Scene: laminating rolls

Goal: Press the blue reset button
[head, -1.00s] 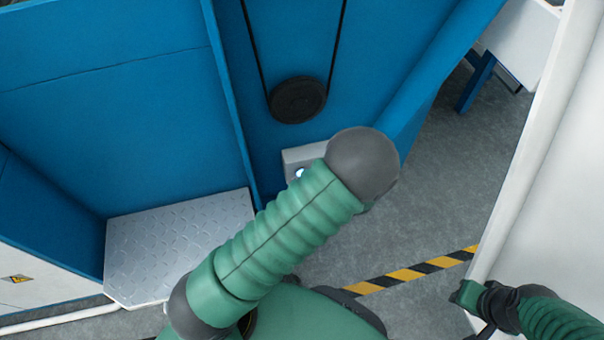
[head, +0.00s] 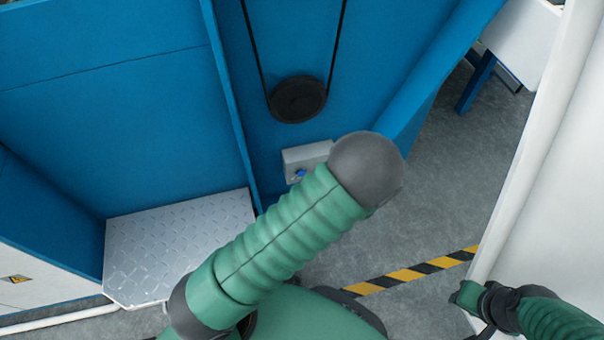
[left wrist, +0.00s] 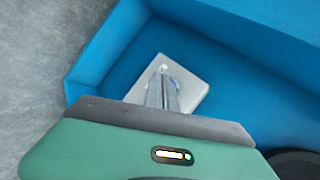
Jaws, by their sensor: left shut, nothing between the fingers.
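The blue reset button (head: 300,173) is on the front of a small light grey box (head: 304,155) low on the blue machine wall. In the head view my left arm covers the lower right of the box and hides my left gripper. In the left wrist view my left gripper (left wrist: 163,72) is shut and empty, its fingers reaching over the face of the box (left wrist: 194,88). The fingers cover most of the button there, and I cannot tell whether they touch it.
A black pulley (head: 298,99) with a belt is above the box. Blue panels (head: 110,110) and a metal tread plate (head: 180,240) are at the left. A white panel (head: 550,200) stands at the right. Grey floor with a yellow-black stripe (head: 410,273) lies between.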

